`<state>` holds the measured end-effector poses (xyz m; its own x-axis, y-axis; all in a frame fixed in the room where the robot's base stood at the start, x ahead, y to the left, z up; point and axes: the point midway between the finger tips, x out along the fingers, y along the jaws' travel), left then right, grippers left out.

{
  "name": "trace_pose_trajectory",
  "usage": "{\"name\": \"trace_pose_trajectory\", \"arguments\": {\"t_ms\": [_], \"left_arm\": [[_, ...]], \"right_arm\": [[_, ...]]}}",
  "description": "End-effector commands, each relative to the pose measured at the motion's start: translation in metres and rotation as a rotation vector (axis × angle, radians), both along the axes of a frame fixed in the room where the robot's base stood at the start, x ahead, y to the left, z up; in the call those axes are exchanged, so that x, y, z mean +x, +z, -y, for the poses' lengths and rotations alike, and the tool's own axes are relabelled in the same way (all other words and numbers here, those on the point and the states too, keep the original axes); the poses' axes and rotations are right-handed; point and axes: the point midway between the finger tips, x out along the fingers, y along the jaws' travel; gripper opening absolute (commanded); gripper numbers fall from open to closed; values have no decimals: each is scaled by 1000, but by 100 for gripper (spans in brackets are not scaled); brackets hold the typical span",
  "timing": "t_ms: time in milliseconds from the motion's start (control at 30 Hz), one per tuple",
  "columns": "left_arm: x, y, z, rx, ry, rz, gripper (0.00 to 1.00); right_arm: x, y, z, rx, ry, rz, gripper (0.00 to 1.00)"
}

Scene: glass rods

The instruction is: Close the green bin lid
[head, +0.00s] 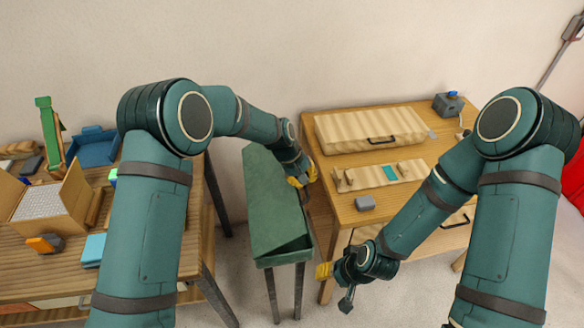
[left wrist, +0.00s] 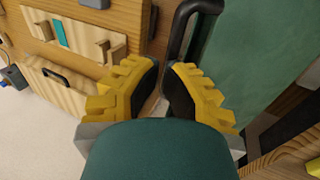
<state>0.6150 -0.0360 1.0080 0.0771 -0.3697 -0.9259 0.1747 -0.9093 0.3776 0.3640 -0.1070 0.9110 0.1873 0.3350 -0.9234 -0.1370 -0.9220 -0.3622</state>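The green bin (head: 270,262) is a long, narrow box on dark legs between the two wooden tables. Its green lid (head: 268,190) lies over the top, with a dark wedge-shaped gap showing at the near right corner. My left gripper (head: 302,178) is at the lid's right edge, beside the right table. In the left wrist view my left gripper (left wrist: 163,68) has its yellow fingers apart. A dark handle (left wrist: 178,38) lies just beyond the tips, next to the green panel (left wrist: 250,50). My right gripper (head: 332,284) is low in front of the right table, fingers apart and empty.
The right table (head: 322,195) carries a wooden case (head: 370,122), a board with pegs (head: 385,176) and a grey block (head: 365,203). The left table (head: 30,288) holds an open box (head: 45,200), a blue tray (head: 95,147) and small items. The right table stands close to the bin.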

Motion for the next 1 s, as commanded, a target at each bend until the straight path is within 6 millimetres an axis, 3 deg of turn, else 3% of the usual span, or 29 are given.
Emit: {"name": "trace_pose_trajectory", "arguments": {"t_ms": [233,400,500,700,1000], "left_arm": [[4,-48,29,219,-7,-39,0],[7,-80,37,349,-3,-66,0],[8,-94,39,337,2,-68,0],[8,-115,43,335,2,-68,0],[8,-128,44,333,2,-68,0]], "right_arm": [[0,-11,0,-1,0,0,47],[1,-31,-1,-4,-1,-1,47],[1,-42,-2,-6,-1,0,47],[2,-60,-3,-10,-2,-1,47],[2,-71,-3,-13,-2,-2,47]]}}
